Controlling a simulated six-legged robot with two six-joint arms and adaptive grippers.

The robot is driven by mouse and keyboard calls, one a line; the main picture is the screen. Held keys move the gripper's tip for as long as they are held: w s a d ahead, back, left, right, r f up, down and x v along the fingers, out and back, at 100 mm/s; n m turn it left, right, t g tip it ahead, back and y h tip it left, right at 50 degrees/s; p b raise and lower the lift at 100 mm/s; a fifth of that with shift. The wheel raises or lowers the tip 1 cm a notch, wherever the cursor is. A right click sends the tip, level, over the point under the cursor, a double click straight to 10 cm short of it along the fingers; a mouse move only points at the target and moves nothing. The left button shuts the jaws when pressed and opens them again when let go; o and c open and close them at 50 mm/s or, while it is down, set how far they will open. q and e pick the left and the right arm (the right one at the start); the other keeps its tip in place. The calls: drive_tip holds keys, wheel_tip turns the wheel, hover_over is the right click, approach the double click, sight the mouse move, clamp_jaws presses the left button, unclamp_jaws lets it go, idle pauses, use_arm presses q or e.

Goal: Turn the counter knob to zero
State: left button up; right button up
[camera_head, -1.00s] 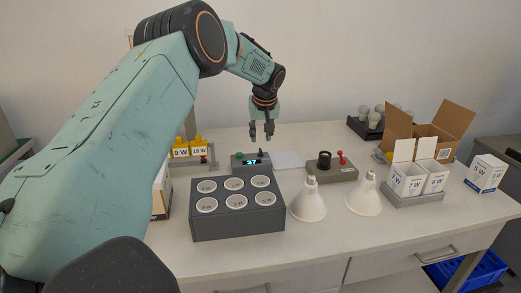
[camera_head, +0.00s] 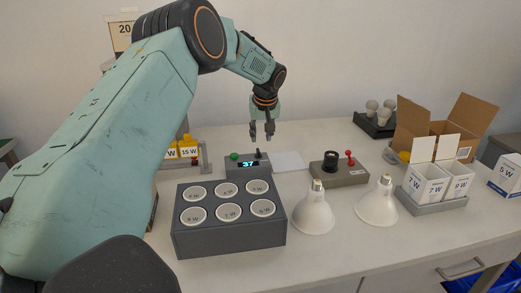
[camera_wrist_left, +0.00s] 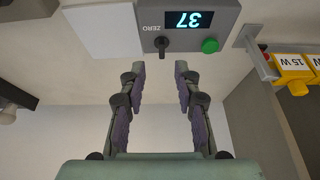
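The counter (camera_head: 247,165) is a small grey box on the table behind the dark grey socket block, with a lit display reading 37 and a green button. Its black knob (camera_head: 258,153) stands at the right end of the box. In the left wrist view the counter (camera_wrist_left: 222,38) appears upside down, with the word ZERO beside the black knob (camera_wrist_left: 162,44). My left gripper (camera_head: 261,138) is open and empty, pointing down just above the knob; in the wrist view its fingers (camera_wrist_left: 160,80) are apart on either side of the knob's line, not touching it. My right gripper is not in view.
The dark socket block (camera_head: 230,238) with several round sockets stands in front. Two white reflector bulbs (camera_head: 314,212), a grey box with a red lever (camera_head: 340,175), a tray of white cartons (camera_head: 432,207) and an open cardboard box (camera_head: 472,122) are to the right. Yellow wattage boxes (camera_head: 188,147) stand left.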

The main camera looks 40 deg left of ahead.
sight(259, 152)
use_arm(q)
drive_tip(key=shift+s+a+f, duration=0.15)
drive_tip(key=shift+a+f, duration=0.4)
drive_tip(key=shift+f, duration=0.1)
drive_tip(key=x, duration=0.2)
drive_tip(key=b+x, duration=0.1)
drive_tip(key=x, duration=0.2)
drive_tip(key=shift+w+d+f, duration=0.2)
drive_tip(key=shift+w+f, duration=0.05)
drive_tip(key=shift+f, duration=0.15)
drive_tip(key=shift+a+f, duration=0.2)
drive_tip(key=shift+f, duration=0.05)
drive_tip(key=shift+d+r, duration=0.1)
drive_tip(key=shift+d, duration=0.15)
drive_tip(key=shift+a, duration=0.25)
drive_tip(key=c, duration=0.4)
drive_tip(key=shift+d, duration=0.15)
clamp_jaws()
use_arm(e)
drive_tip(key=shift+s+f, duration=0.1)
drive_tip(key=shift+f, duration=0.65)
